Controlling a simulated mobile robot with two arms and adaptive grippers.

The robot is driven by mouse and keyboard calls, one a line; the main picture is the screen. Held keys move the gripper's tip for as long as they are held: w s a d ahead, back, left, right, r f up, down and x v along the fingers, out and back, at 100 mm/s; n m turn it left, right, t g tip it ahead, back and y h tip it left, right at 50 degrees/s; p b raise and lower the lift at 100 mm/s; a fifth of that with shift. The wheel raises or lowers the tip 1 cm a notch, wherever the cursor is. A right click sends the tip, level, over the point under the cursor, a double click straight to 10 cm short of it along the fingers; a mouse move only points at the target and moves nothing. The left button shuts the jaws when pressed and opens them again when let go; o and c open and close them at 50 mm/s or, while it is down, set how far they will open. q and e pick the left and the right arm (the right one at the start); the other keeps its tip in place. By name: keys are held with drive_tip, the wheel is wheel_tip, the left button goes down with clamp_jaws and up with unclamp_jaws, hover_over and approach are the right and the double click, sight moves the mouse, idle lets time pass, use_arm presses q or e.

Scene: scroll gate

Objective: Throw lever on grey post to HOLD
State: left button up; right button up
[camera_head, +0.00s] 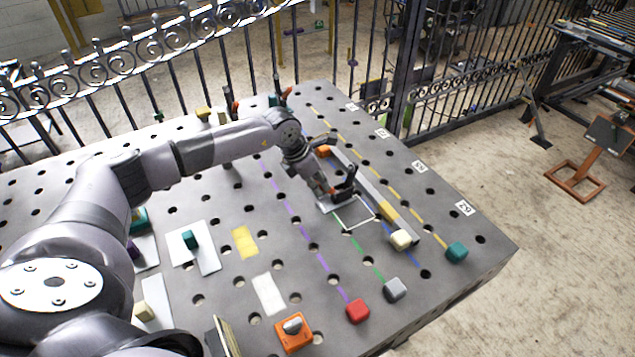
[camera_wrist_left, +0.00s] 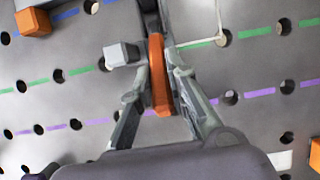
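My left gripper (camera_head: 338,197) reaches down over the middle-right of the grey table in the head view, near a white outlined frame. In the left wrist view, its two fingers (camera_wrist_left: 160,78) close in on both sides of an upright orange bar, which looks like the lever (camera_wrist_left: 158,85). A small grey block (camera_wrist_left: 122,54) stands just left of the bar, perhaps part of the post. The post itself is mostly hidden by the gripper in the head view. I cannot read any HOLD mark. My right gripper is not in view.
The table (camera_head: 215,285) has many holes and coloured dashed lines. Red (camera_head: 357,310), grey (camera_head: 395,289), cream (camera_head: 401,239) and teal (camera_head: 457,252) blocks stand toward the front right. A long grey rail (camera_head: 372,188) lies right of my gripper. A fence (camera_head: 470,90) stands behind.

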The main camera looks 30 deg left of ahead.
use_arm(q)
clamp_jaws()
drive_tip(key=shift+r, duration=0.1)
idle(0.4)
drive_tip(key=shift+w+d+r+g+y, duration=0.3)
drive_tip(key=shift+w+g, duration=0.1)
drive_tip(key=shift+g, duration=0.1)
drive_tip(key=shift+w+d+r+g+y, duration=0.2)
drive_tip(key=shift+w+g+y, duration=0.15)
drive_tip(key=shift+g, duration=0.15)
drive_tip(key=shift+w+d+r+g+y+b, duration=0.25)
drive_tip(key=shift+w+g+y+b, duration=0.1)
drive_tip(key=shift+w+g+b, duration=0.25)
drive_tip(key=shift+w+d+r+g+y+b, duration=0.1)
drive_tip(key=shift+w+d+g+y+b, duration=0.25)
drive_tip(key=shift+g+b, duration=0.55)
drive_tip(key=shift+w+d+r+g+y+b, duration=0.3)
drive_tip(key=shift+w+g+y+b, duration=0.25)
drive_tip(key=shift+b, duration=1.1)
drive_tip(key=shift+w, duration=0.1)
